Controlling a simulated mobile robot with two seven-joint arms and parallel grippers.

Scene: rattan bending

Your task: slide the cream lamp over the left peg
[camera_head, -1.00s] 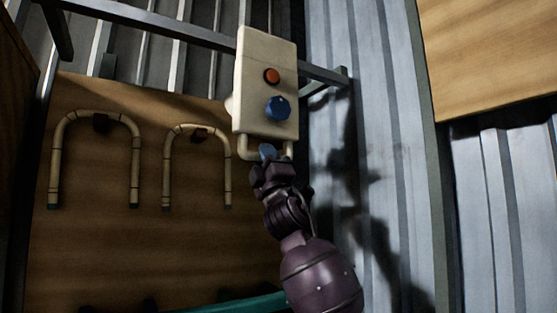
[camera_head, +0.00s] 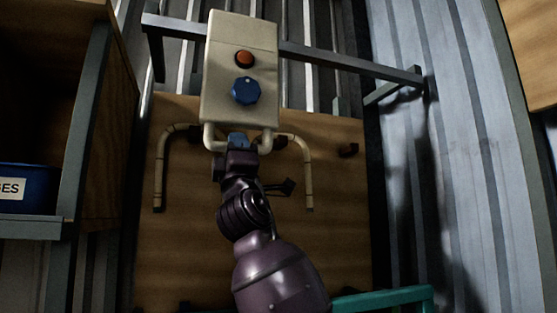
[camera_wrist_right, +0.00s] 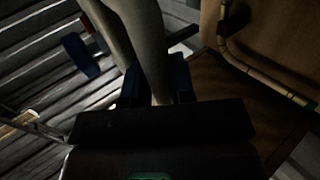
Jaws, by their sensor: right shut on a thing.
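The cream lamp (camera_head: 240,50) looks like a flat upright box with an orange button, a blue knob and a U-shaped handle below. My right gripper (camera_head: 238,140) is shut on its handle; the blue fingertips show in the head view. In the right wrist view the handle (camera_wrist_right: 146,45) passes between the blue fingers (camera_wrist_right: 155,85). A dark left peg (camera_head: 195,132) on the wooden board (camera_head: 335,210) is partly behind a cane hoop, left of the lamp's lower edge. The lamp appears in front of the board, apart from that peg. My left gripper is not in view.
Bent cane hoops (camera_head: 160,175) hang on the board, partly hidden by my arm and the lamp. A bare dark peg (camera_head: 348,150) is at right. A grey rail (camera_head: 340,60) crosses behind the lamp. A shelf with a blue bin (camera_head: 28,188) stands left.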

